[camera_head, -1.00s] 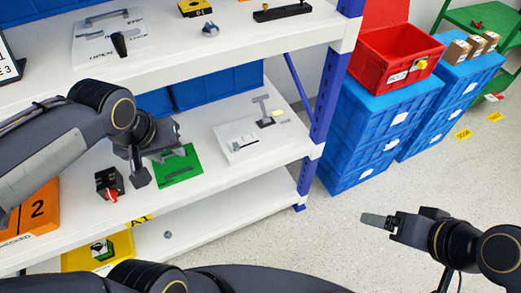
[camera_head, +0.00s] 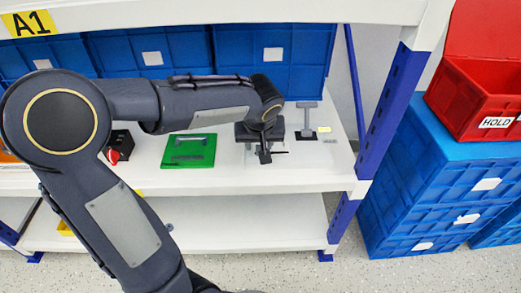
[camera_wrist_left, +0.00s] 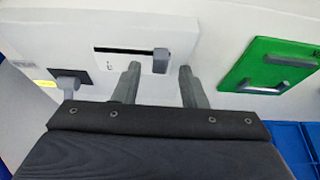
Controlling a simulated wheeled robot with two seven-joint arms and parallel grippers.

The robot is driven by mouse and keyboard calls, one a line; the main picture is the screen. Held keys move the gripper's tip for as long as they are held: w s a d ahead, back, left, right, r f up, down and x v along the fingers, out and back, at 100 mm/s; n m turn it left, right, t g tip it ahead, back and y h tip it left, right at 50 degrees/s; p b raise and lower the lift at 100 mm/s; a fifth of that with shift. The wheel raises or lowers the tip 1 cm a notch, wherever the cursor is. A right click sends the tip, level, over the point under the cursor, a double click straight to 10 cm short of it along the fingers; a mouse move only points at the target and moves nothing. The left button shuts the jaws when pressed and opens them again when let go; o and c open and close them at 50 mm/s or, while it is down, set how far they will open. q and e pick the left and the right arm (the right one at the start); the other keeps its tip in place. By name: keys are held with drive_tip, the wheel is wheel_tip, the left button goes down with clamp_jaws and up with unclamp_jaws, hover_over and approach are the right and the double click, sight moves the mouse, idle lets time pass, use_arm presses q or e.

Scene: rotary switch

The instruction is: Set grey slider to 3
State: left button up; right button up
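A white panel with a dark slot (camera_wrist_left: 120,51) shows in the left wrist view. A grey slider knob (camera_wrist_left: 161,60) sits at the slot's right end in that view. My left gripper (camera_wrist_left: 160,82) is open, its two fingers apart and empty, with the knob just ahead of the gap between them. Contact cannot be seen. In the head view the left gripper (camera_head: 265,155) is over the white panel on the middle shelf and hides the slider. The scale marks are too small to read. My right gripper is not in view.
A green panel (camera_head: 167,158) with a grey handle lies left of the white panel in the head view. A grey T-shaped piece (camera_head: 306,118) stands right of it. A red knob (camera_head: 113,157) is further left. Blue bins (camera_head: 270,75) stand behind; a blue shelf post (camera_head: 385,105) bounds the right.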

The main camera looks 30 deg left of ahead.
use_arm(q)
drive_tip(key=shift+x, duration=0.95)
clamp_jaws()
